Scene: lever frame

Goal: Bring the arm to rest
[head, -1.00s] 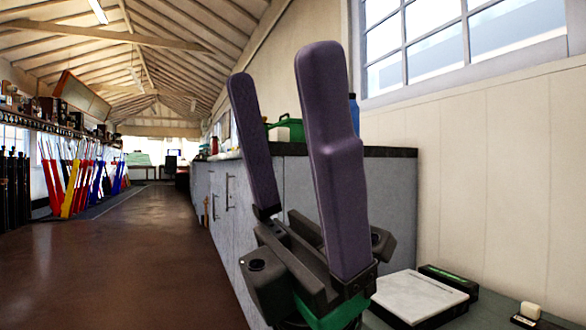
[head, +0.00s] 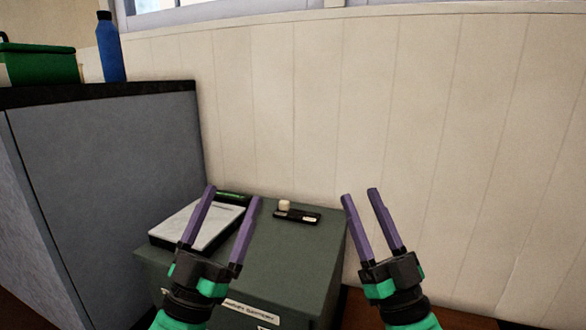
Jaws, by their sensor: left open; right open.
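A small black device (head: 300,216) with a white knob (head: 285,205) at its left end lies on top of a dark green cabinet (head: 305,262); it may be the lever, but it is too small to tell. My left gripper (head: 233,193) is open and empty, with its purple fingers pointing up in front of the cabinet and the white pad. My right gripper (head: 360,193) is open and empty, just right of the cabinet's right edge, in front of the wall. Neither gripper is seen touching the device.
A white flat pad (head: 208,222) and a green-and-black item (head: 233,197) lie on the cabinet's left part. A taller grey counter (head: 110,150) stands at left with a blue bottle (head: 110,48) and a green container (head: 38,65). A panelled wall (head: 400,100) closes the back.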

